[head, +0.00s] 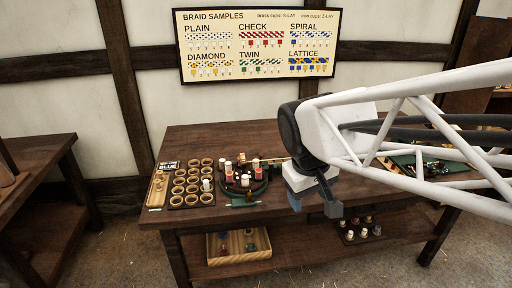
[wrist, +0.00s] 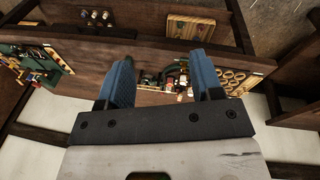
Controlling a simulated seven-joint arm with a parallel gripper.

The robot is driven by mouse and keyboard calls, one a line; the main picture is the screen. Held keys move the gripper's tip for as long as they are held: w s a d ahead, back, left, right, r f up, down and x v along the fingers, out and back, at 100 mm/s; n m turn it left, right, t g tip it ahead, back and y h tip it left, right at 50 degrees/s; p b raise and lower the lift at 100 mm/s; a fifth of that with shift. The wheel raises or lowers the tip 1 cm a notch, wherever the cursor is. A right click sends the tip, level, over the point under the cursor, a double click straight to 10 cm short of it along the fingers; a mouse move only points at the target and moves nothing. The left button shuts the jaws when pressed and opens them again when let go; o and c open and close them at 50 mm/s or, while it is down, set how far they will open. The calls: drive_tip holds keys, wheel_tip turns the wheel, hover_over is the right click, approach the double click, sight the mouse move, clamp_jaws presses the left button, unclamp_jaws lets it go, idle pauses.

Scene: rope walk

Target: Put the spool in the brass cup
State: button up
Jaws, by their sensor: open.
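My gripper (head: 326,202) hangs over the front of the table, right of the round green stand. In the wrist view its two blue fingers are spread wide, with nothing held between them (wrist: 163,72). Several small spools (head: 245,181), white, red and pale, stand on the green stand (head: 232,200). I cannot tell which one is the task's spool. Left of it is a dark board with rows of brass-coloured round cups (head: 179,190); one cup holds a white-topped spool (head: 207,185). The cups also show in the wrist view (wrist: 229,77).
A wooden tray (head: 157,189) with a BLUE label lies left of the cups. The lower shelf holds a wooden box (head: 211,249) and a rack of small spools (head: 361,231). A green mat (head: 400,163) with small parts lies at right. A braid samples chart (head: 258,45) hangs behind.

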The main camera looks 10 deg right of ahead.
drive_tip(key=s+f+m+t+y, duration=0.1)
drive_tip(key=s+f+m, duration=0.1)
drive_tip(key=s, duration=0.6)
drive_tip(key=shift+s+m, duration=0.25)
drive_tip(key=shift+m, duration=0.15)
drive_tip(key=shift+w+a, duration=0.1)
drive_tip(key=shift+w, duration=0.05)
idle(0.4)
